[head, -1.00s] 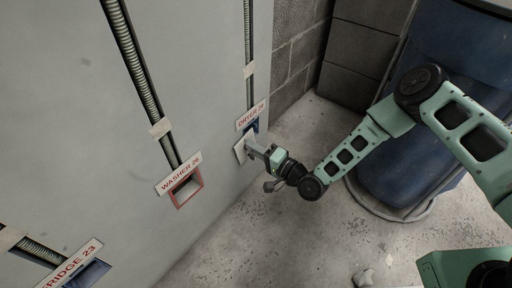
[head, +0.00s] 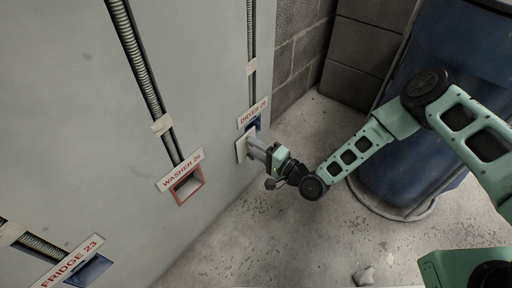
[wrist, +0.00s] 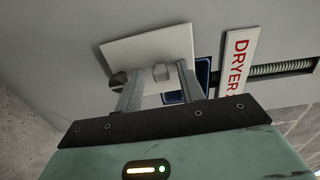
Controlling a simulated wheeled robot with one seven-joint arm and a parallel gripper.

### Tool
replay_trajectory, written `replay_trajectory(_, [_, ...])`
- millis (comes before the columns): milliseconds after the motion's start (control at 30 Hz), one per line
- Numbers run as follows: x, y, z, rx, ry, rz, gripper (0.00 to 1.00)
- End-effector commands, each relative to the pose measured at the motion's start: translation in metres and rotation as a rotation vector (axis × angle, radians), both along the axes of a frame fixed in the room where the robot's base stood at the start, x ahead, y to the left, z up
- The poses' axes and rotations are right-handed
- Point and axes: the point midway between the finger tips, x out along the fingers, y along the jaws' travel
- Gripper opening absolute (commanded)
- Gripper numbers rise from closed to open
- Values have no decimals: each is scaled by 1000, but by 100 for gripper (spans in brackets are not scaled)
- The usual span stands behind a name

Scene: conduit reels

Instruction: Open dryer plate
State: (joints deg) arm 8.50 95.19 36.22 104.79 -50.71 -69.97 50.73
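The dryer plate is a flat white square on the grey wall below the DRYER label (head: 253,112). In the head view the plate (head: 241,149) partly covers a blue-edged box (head: 254,130), whose upper part shows. In the wrist view the plate (wrist: 150,46) lies tilted past my fingertips, with part of the blue box (wrist: 203,76) beside it. My gripper (head: 257,150) is at the plate. In the wrist view its two fingers (wrist: 160,80) stand apart, with a small grey block (wrist: 161,72) showing between them. I cannot tell whether they touch the plate.
A red-framed WASHER opening (head: 187,186) and a FRIDGE opening (head: 90,271) are on the same wall to the left. Corrugated conduits (head: 141,70) run up from the labels. A blue bin (head: 410,150) stands at the right. A small stone (head: 364,276) lies on the floor.

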Motion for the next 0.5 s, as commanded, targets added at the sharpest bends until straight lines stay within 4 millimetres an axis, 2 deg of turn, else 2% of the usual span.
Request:
replay_trajectory(267, [1,-1,2,1,-3,-2,38])
replay_trajectory(367, [-4,-7,3,1,-2,-4,38])
replay_trajectory(500, [-18,-26,5,1,-1,-5,38])
